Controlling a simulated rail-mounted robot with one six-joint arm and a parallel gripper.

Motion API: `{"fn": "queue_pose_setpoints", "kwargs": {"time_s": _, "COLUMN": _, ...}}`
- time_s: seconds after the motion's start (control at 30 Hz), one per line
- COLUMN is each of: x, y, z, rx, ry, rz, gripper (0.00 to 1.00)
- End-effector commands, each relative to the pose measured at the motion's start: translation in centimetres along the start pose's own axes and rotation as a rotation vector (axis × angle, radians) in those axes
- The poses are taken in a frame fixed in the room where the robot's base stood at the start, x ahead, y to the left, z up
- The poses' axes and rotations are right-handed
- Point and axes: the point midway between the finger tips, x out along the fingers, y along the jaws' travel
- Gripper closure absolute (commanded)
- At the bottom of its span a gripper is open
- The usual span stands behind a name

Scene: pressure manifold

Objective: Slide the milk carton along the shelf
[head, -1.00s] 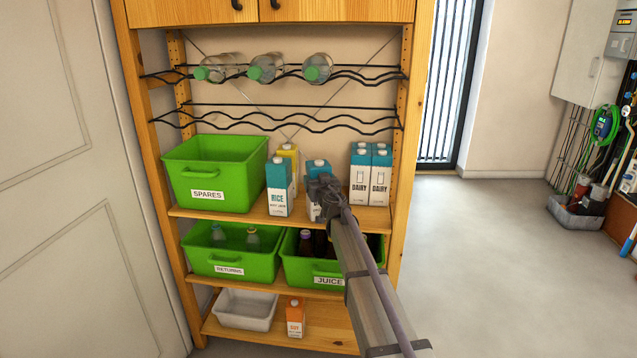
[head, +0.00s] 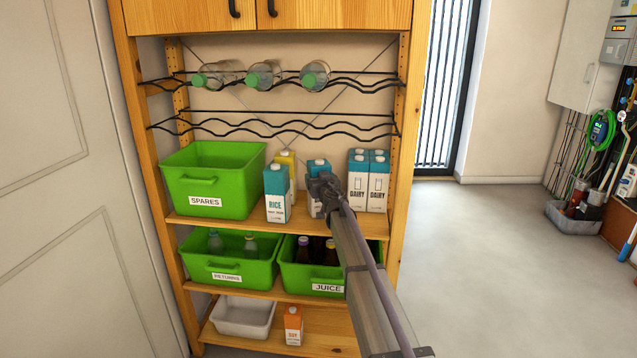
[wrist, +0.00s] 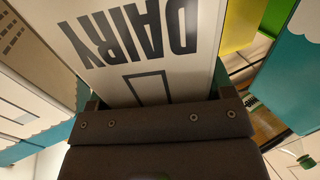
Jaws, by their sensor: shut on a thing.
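A milk carton with a blue top (head: 318,166) stands on the shelf (head: 240,226) with the green SPARES crate, between the RICE carton and the DAIRY cartons at right. My gripper (head: 325,187) is in front of it and hides much of its front. In the wrist view, a white face printed DAIRY (wrist: 140,40) appears upside down between the jaws. My gripper (wrist: 160,100) is shut on this carton. The carton looks upright; its base is partly hidden.
A RICE carton (head: 277,195) stands close at left with a yellow carton (head: 286,163) behind. Several DAIRY cartons (head: 378,183) stand at right by the post, with a narrow gap. The SPARES crate (head: 213,180) is farther left. Bottle racks (head: 285,131) hang above.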

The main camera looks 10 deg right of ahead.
Motion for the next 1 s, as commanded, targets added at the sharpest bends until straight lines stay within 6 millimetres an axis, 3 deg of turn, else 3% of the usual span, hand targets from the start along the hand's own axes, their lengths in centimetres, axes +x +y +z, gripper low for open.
{"fn": "queue_pose_setpoints", "kwargs": {"time_s": 0.8, "x": 5.0, "y": 2.2, "z": 0.0, "rx": -0.001, "ry": 0.000, "rz": 0.002, "gripper": 0.88}}
{"fn": "queue_pose_setpoints", "kwargs": {"time_s": 1.0, "x": 5.3, "y": 2.3, "z": 0.0, "rx": -0.001, "ry": 0.000, "rz": 0.001, "gripper": 0.88}}
